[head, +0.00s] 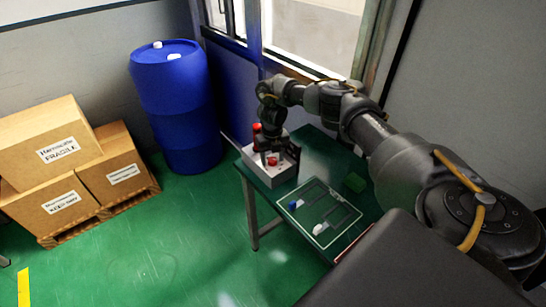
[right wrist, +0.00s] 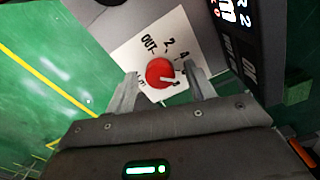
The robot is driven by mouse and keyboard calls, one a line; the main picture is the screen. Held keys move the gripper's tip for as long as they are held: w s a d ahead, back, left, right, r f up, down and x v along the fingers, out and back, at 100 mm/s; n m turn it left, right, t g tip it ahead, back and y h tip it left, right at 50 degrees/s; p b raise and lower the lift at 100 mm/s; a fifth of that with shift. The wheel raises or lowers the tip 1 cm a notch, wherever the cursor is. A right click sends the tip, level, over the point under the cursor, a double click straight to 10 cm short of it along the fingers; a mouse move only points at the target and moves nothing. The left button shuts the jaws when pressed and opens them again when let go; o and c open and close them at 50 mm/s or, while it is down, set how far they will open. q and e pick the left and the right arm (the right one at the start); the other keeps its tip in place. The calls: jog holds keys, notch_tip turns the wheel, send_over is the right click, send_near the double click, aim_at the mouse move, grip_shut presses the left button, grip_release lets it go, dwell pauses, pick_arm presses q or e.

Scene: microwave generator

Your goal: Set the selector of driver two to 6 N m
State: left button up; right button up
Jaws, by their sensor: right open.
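The red selector knob (right wrist: 158,70) sits on a white dial plate (right wrist: 140,45) marked OUT, 2 and 4, with other marks too small or hidden to read. Its white pointer faces the lower right, past the 4. A dark display panel (right wrist: 238,40) to the right shows part of a label ending in "R 2" and a lit red character. My right gripper (right wrist: 163,88) is open, with one finger on each side of the knob; I cannot tell whether they touch it. In the head view the right gripper (head: 272,152) is over the grey box (head: 262,180).
The box stands on a green table (head: 315,150). A framed board (head: 338,236) with a blue piece (head: 293,205) and a white piece (head: 318,229) lies in front of it. A blue barrel (head: 172,105) and cartons (head: 55,150) stand left.

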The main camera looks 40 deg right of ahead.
aim_at(273, 159)
notch_tip(273, 159, up, 11)
dwell(0.4)
jog(key=shift+f, duration=0.1)
dwell(0.3)
